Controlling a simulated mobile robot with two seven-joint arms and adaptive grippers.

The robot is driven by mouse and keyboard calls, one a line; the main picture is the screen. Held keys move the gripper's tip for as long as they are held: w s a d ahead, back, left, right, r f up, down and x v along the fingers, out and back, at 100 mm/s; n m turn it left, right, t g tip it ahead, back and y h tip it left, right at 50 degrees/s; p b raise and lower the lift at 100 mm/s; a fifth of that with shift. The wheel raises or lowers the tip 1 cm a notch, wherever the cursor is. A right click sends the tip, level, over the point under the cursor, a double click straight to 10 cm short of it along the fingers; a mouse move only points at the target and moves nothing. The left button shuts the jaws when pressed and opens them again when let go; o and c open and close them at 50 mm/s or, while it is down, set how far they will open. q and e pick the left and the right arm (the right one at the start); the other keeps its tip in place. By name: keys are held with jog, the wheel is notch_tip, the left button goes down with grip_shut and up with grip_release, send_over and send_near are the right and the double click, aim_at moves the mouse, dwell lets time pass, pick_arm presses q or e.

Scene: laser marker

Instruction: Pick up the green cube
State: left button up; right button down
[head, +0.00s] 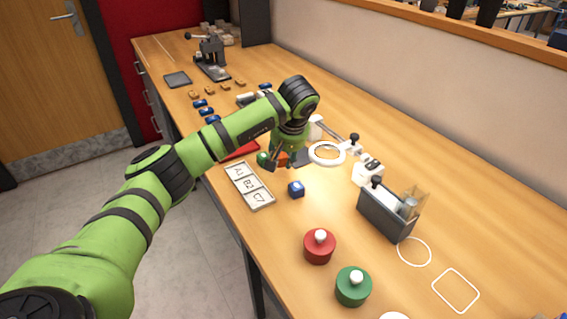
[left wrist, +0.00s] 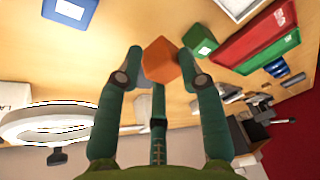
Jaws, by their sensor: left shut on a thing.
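My left gripper (head: 284,163) points down over the table in the head view. The green cube (left wrist: 199,40) lies outside the fingers, just beyond the right fingertip in the wrist view. In the head view the green cube (head: 263,158) is just left of the gripper, partly hidden by a finger. I cannot tell whether the orange cube is off the table. My right gripper is not in view.
A red tray (left wrist: 230,48) lies beyond the green cube. Red (head: 319,247) and green (head: 353,287) knobbed cylinders stand in front.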

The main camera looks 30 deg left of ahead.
aim_at(285, 163)
pick_arm(q)
jog(key=shift+f, duration=1.7)
jog(key=shift+f, duration=0.15)
jog(key=o, duration=0.9)
jog(key=shift+c, duration=0.2)
